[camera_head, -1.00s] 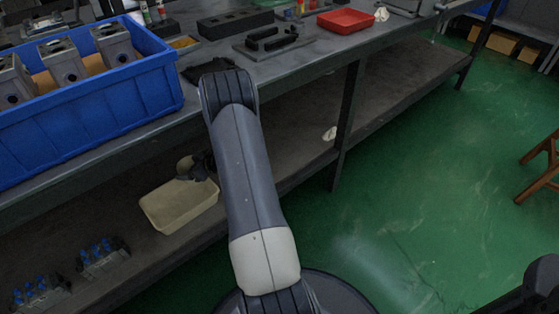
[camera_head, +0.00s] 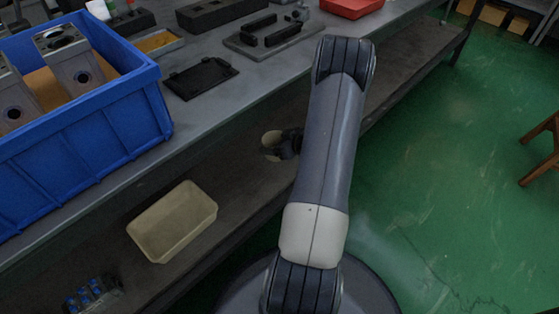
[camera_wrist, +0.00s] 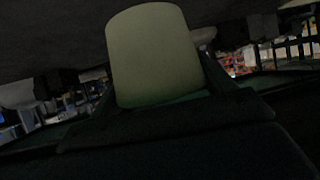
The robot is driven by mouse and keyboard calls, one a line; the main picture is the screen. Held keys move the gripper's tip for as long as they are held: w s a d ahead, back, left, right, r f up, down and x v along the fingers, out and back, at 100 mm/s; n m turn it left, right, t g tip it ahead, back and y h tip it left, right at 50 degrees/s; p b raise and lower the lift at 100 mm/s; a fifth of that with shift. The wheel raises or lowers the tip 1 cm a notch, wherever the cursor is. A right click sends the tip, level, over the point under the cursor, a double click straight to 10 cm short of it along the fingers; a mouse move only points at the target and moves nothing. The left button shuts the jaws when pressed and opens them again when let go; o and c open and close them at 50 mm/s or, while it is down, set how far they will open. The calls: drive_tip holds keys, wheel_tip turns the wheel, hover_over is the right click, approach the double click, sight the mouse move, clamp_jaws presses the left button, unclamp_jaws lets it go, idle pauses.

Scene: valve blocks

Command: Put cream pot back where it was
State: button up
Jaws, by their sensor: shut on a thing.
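The cream pot (camera_wrist: 155,55) fills the upper middle of the wrist view, held between the fingers of my gripper (camera_wrist: 160,100). In the head view the pot (camera_head: 271,145) shows as a small pale round shape at the end of my dark gripper (camera_head: 285,146). It is over the lower shelf of the workbench, to the right of a cream tray, partly hidden by my gripper. The gripper is shut on it. I cannot tell whether the pot touches the shelf.
An empty cream tray (camera_head: 158,252) sits on the lower shelf (camera_head: 225,200). Blue-topped fittings (camera_head: 85,294) stand nearer on that shelf. The bench top above holds a blue crate (camera_head: 95,140) of metal blocks and a black plate (camera_head: 202,77). The shelf right of the tray looks clear.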

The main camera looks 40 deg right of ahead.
wheel_tip(320, 180, down, 8)
drive_tip(key=b, duration=0.3)
drive_tip(key=shift+f, duration=0.15)
drive_tip(key=shift+f+b, duration=0.2)
drive_tip(key=shift+b, duration=0.1)
drive_tip(key=o, duration=1)
drive_tip(key=shift+r, duration=0.2)
drive_tip(key=shift+s+r+p, duration=0.25)
drive_tip(key=shift+s+p, duration=0.05)
drive_tip(key=shift+p, duration=0.05)
drive_tip(key=p+v, duration=0.4)
drive_tip(key=v, duration=0.7)
drive_tip(key=shift+s, duration=0.15)
